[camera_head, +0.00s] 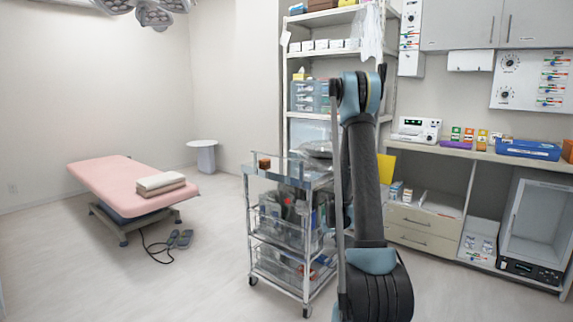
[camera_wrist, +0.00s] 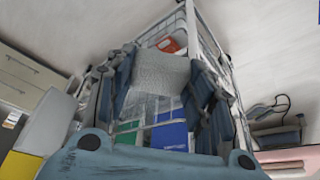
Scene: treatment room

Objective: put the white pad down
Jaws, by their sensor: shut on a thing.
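In the wrist view, my gripper (camera_wrist: 160,66) is shut on a white textured pad (camera_wrist: 161,74), which sits between its two fingers. A wire-sided rack or trolley lies behind the pad, with a blue box (camera_wrist: 170,132), a green box (camera_wrist: 126,132) and an orange-red item (camera_wrist: 169,45) in it. I cannot tell how far the pad is from any surface. In the head view my raised arm stands at centre right, and the gripper and pad cannot be made out.
A metal trolley (camera_head: 249,212) with glass-like shelves stands left of my arm, with a small brown item (camera_head: 264,163) on top. A pink treatment bed (camera_head: 112,182) holds folded towels (camera_head: 160,183). A counter (camera_head: 470,152) with boxes is at right. Floor at left is mostly clear.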

